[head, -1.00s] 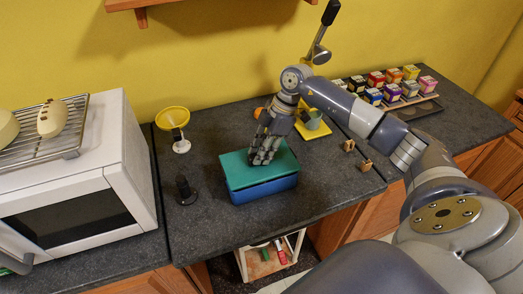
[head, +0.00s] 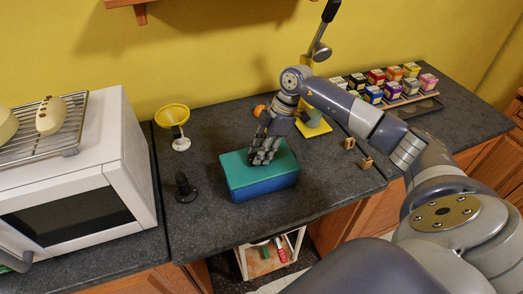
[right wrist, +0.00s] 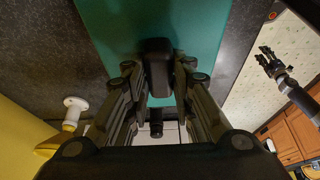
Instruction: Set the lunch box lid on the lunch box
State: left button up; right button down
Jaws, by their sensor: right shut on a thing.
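The blue lunch box (head: 267,188) stands on the dark worktop, in the middle of the head view. The green lunch box lid (head: 237,170) lies over its top, lined up with the box edges; I cannot make out any gap between them. My right gripper (head: 263,158) is above the lid, shut on its dark handle, which the fingers mostly hide. In the right wrist view the lid (right wrist: 190,25) spreads behind the handle (right wrist: 156,65) and my right gripper (right wrist: 155,95). My left gripper (right wrist: 270,62) shows small at the right of that view, away from the box.
A white oven (head: 120,150) stands at the left. A yellow-topped cup stand (head: 173,116) and a small black item (head: 185,188) are left of the box. A yellow press (head: 318,55), small wooden pieces (head: 366,162) and several colourful boxes (head: 375,78) are to the right. Worktop in front is clear.

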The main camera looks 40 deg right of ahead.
jog(key=shift+f, duration=0.15)
jog(key=c, duration=1.3)
grip_release()
jog(key=shift+o, duration=0.4)
jog(key=o, duration=1.2)
jog(key=shift+p+v, duration=2.65)
jog(key=shift+v, duration=0.9)
jog(key=shift+d, duration=0.1)
